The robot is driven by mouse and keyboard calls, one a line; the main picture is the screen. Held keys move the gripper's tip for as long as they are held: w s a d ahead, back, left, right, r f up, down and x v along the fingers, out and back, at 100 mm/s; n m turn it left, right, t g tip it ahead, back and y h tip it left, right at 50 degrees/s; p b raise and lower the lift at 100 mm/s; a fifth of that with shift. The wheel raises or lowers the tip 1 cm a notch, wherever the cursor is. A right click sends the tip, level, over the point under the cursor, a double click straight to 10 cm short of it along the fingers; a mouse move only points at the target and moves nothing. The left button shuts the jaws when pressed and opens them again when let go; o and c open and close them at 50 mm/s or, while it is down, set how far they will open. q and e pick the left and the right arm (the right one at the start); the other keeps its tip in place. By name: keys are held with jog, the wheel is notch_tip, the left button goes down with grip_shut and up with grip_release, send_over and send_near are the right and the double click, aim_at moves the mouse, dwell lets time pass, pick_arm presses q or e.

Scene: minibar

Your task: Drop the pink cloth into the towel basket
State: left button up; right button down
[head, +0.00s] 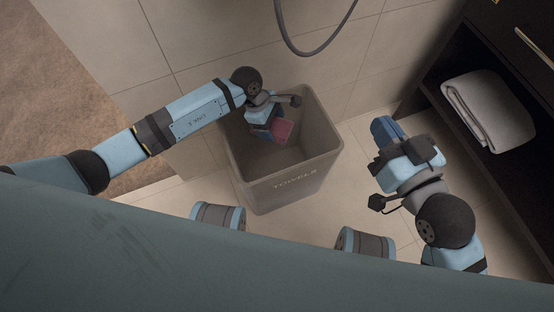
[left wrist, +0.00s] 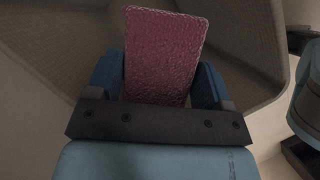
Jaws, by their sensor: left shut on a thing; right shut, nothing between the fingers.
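The pink cloth (head: 282,131) is held in my left gripper (head: 270,133), which is shut on it. In the head view, the cloth and gripper appear over the opening of the towel basket (head: 290,187), a grey bin marked TOWELS. How deep they sit relative to its rim is hard to tell. In the left wrist view the pink cloth (left wrist: 163,55) stands out flat between the blue fingers (left wrist: 155,85), with the basket's inner walls (left wrist: 245,50) around it. My right gripper (head: 382,130) is shut and empty, to the right of the basket and apart from it.
A dark shelf unit (head: 440,85) with a folded white towel (head: 487,110) stands at the right. A grey hose (head: 318,52) hangs against the tiled wall behind the basket. Tiled floor (head: 357,180) shows between the basket and my right arm.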

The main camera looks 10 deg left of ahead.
pick_arm(q)
jog(key=o, duration=0.9)
jog(key=shift+r, duration=0.15)
pick_arm(e)
jog(key=shift+r, duration=0.1)
pick_arm(q)
jog(key=shift+w+a+r, duration=0.1)
jog(key=shift+a+r, duration=0.05)
jog(key=shift+r, duration=0.2)
jog(key=p+v, duration=0.2)
jog(key=v, duration=0.3)
jog(key=shift+r+p, duration=0.1)
jog(key=shift+p, duration=0.2)
jog(key=p+v, duration=0.2)
jog(key=v, duration=0.5)
jog(key=shift+r, duration=0.35)
pick_arm(e)
jog(key=shift+m+t, duration=0.6)
jog(key=shift+t, duration=0.2)
jog(key=r, duration=0.5)
jog(key=shift+s, duration=0.3)
pick_arm(q)
jog(key=shift+a, duration=0.1)
